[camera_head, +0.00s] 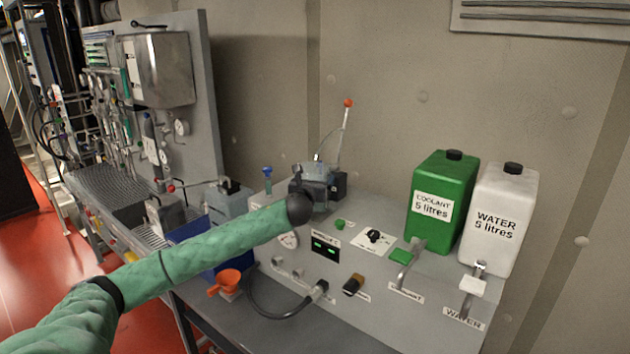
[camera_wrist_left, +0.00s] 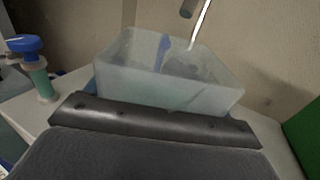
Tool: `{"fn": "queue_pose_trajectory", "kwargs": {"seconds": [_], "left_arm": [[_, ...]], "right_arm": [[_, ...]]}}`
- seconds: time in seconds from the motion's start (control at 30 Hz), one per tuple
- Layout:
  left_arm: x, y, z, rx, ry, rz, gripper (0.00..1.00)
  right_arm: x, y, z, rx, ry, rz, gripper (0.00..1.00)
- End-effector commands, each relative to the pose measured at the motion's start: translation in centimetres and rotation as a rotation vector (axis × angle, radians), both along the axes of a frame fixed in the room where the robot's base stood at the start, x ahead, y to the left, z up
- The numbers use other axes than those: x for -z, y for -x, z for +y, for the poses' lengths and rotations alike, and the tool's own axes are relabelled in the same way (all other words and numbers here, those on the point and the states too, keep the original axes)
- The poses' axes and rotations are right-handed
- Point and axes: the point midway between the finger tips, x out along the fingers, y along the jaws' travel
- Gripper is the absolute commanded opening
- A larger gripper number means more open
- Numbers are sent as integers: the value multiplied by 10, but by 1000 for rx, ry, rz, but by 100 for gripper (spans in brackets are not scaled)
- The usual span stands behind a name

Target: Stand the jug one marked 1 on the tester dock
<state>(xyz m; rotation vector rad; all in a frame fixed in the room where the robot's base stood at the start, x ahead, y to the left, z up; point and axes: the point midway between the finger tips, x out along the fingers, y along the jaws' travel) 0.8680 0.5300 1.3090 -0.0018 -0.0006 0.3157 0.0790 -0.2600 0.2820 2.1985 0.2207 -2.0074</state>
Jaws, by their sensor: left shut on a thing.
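A translucent, open-topped jug (camera_wrist_left: 165,75) fills the middle of the left wrist view, with a blue strip inside it. Only a small part of it shows in the head view (camera_head: 317,168). My left gripper (camera_head: 320,188) is shut on it at the top of the grey test console. The dark gripper body (camera_wrist_left: 150,122) hides the jug's near lower part. No number 1 mark is readable. I cannot clearly make out the tester dock or whether the jug touches it. My right gripper is in neither view.
A green coolant can (camera_head: 440,205) and a white water can (camera_head: 498,222) stand on the console's right. A lever with a red knob (camera_head: 347,103) rises behind the jug. A blue-topped fitting (camera_head: 267,173) is left of it. An orange funnel (camera_head: 225,283) sits lower left.

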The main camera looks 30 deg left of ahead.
Motion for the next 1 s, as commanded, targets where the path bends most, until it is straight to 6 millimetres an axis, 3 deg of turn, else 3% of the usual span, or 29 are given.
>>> {"fn": "queue_pose_trajectory", "kwargs": {"seconds": [0.13,0.6,0.63,0.7,1.0], "left_arm": [[10,2,-1,1,-1,3,36],[17,2,-1,1,-2,2,36],[17,2,-1,1,-1,3,88],[17,2,-1,1,-1,3,100],[15,3,-1,2,-1,3,100]], "right_arm": [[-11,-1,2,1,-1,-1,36],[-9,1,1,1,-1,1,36],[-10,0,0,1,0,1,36],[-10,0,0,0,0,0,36],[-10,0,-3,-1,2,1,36]]}}
